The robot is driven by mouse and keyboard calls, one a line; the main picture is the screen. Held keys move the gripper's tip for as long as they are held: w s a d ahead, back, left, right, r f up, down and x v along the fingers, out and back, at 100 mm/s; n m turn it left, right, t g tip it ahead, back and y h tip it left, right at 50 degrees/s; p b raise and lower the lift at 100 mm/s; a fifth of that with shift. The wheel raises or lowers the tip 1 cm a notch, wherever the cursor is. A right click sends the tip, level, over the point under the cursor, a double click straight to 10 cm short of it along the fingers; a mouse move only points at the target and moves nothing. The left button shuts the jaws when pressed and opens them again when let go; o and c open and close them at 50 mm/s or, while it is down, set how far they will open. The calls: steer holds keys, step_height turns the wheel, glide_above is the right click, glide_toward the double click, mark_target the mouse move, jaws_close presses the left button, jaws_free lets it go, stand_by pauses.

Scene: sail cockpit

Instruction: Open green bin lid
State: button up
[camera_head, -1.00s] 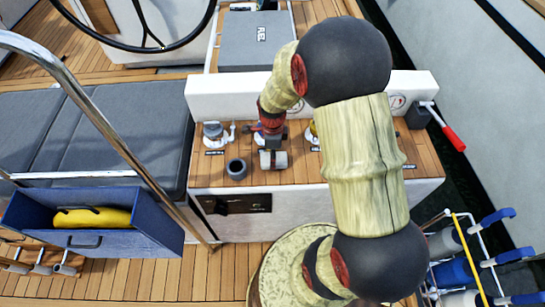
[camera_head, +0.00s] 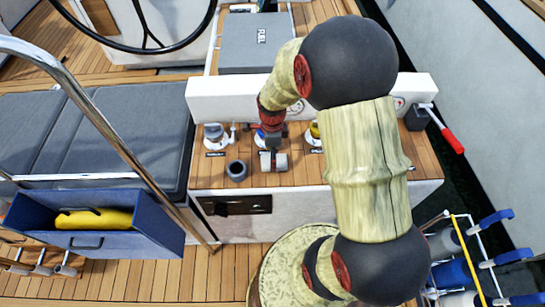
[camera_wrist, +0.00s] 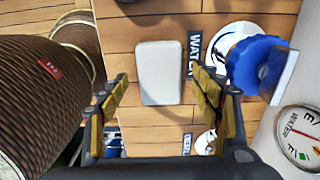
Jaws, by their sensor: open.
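I see no green bin or green lid in either current view. My gripper (camera_head: 272,143) is over the wooden console top (camera_head: 210,180). In the wrist view my gripper (camera_wrist: 160,76) is open, with its two fingers apart. A pale rounded block (camera_wrist: 161,88) shows between and beyond the fingers, with no visible grip on it. A blue round cap (camera_wrist: 258,66) on a white base is to the right of the right finger, near a "WATER" label (camera_wrist: 193,52). My arm hides part of the console in the head view.
A brown ribbed cylinder (camera_wrist: 40,85) is close on the left in the wrist view. A dark cup-like piece (camera_head: 237,170) stands on the console. A blue box (camera_head: 120,236) holding a yellow item (camera_head: 92,218) is lower left. A metal rail (camera_head: 115,140) crosses the left side.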

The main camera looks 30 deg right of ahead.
steer(key=s+a+r+n+t+p, duration=0.1)
steer(key=s+a+r+n, duration=0.1)
steer(key=r+n, duration=0.3)
steer(key=s+a+r+n+t+p, duration=0.1)
steer(key=a+r+n, duration=0.3)
steer(key=r, duration=1)
steer(key=s+a+r+n+t+p, duration=0.1)
steer(key=s+a+r+n, duration=0.2)
steer(key=r+n, duration=0.3)
step_height(320, 180, up, 4)
steer(key=shift+s+r+n+t, duration=0.15)
steer(key=shift+s+n+t, duration=0.25)
steer(key=shift+s, duration=0.15)
steer(key=shift+o, duration=0.2)
steer(key=s+a+r+n+t, duration=0.1)
steer(key=s+a+r+n, duration=0.2)
steer(key=s+n, duration=0.3)
steer(key=shift+s+r+n+t, duration=0.25)
steer(key=shift+r+n+t, duration=0.15)
steer(key=shift+r+n, duration=0.4)
steer(key=shift+o, duration=0.6)
steer(key=shift+s+a+n, duration=0.15)
steer(key=shift+s+n, duration=0.05)
steer(key=shift+n, duration=0.2)
steer(key=shift+o, duration=1.2)
steer(key=shift+c, duration=0.5)
